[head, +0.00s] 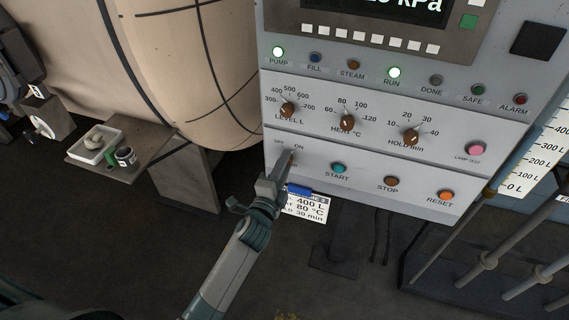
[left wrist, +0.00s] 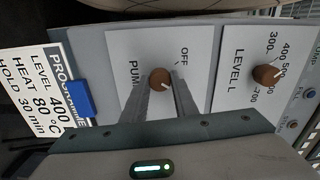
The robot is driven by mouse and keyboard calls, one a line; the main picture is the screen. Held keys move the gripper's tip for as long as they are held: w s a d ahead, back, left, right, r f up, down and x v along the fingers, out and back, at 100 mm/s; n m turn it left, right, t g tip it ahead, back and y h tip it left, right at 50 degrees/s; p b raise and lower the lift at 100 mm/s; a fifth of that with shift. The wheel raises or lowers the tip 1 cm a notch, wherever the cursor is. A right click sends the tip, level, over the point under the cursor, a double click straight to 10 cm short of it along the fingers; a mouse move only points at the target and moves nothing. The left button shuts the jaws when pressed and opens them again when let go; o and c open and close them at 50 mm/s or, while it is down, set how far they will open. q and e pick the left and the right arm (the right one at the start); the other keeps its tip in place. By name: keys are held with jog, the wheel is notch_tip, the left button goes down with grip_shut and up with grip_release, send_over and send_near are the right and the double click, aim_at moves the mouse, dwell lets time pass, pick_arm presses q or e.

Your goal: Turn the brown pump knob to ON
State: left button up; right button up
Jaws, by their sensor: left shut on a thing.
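The brown pump knob (left wrist: 160,78) sits on the panel between the PUMP and OFF lettering in the left wrist view. Its pale mark points down and right there, toward the ON side; my finger hides the ON label in that view. My left gripper (head: 287,160) is at the knob, its fingers shut on it from both sides. In the head view the fingers hide most of the knob, and the OFF and ON labels show just above. The PUMP lamp (head: 278,52) is lit. My right gripper is not in view.
The LEVEL knob (head: 288,110) is close above. The START button (head: 338,168) is to the right. A programme card (head: 308,207) with a blue clip hangs at the panel's lower edge, beside my gripper. A large tan vessel (head: 190,70) stands at left.

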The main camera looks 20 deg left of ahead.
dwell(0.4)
pick_arm(q)
jog(key=o, duration=1.1)
jog(key=shift+c, duration=0.2)
jog(key=shift+s, duration=0.1)
jog(key=s+b, duration=0.4)
jog(key=s, duration=1.3)
jog(key=shift+a, duration=0.25)
